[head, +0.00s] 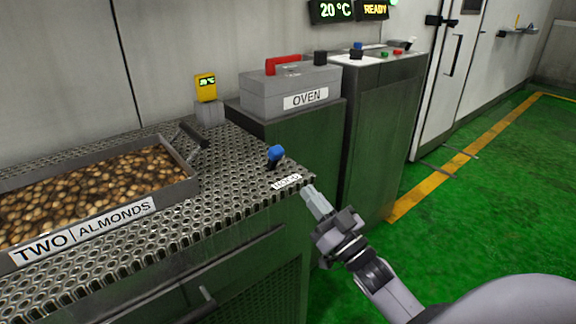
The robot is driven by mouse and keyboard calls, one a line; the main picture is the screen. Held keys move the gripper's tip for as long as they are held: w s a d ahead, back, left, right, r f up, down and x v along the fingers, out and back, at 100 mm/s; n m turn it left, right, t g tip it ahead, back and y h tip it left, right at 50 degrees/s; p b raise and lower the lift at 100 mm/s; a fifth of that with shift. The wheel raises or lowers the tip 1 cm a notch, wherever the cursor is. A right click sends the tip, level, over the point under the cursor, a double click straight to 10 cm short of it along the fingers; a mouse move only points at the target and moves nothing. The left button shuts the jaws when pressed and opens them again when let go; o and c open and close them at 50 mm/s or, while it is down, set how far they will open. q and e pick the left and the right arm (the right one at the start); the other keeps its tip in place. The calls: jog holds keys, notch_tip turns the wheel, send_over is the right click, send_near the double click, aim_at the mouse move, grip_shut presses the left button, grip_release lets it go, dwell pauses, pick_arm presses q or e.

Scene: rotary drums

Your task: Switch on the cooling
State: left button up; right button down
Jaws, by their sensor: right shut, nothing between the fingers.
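A blue-capped control (275,153) stands at the near right corner of the perforated metal table (235,163). A small white label (287,181) lies just in front of it, its text too small to read surely. My right gripper (313,197) is shut and empty, just right of the table corner, to the right of and below the blue control and apart from it. Whether the control is on or off I cannot tell. My left gripper is not in view.
A tray marked TWO ALMONDS (184,163) sits on the table, with a black handle (194,135) and yellow display (206,87) behind. The OVEN box (262,96) with a red lever stands beyond. Green floor (480,215) on the right is clear.

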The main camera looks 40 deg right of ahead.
aim_at(280, 156)
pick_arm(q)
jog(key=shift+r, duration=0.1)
pick_arm(e)
jog(key=x, duration=0.9)
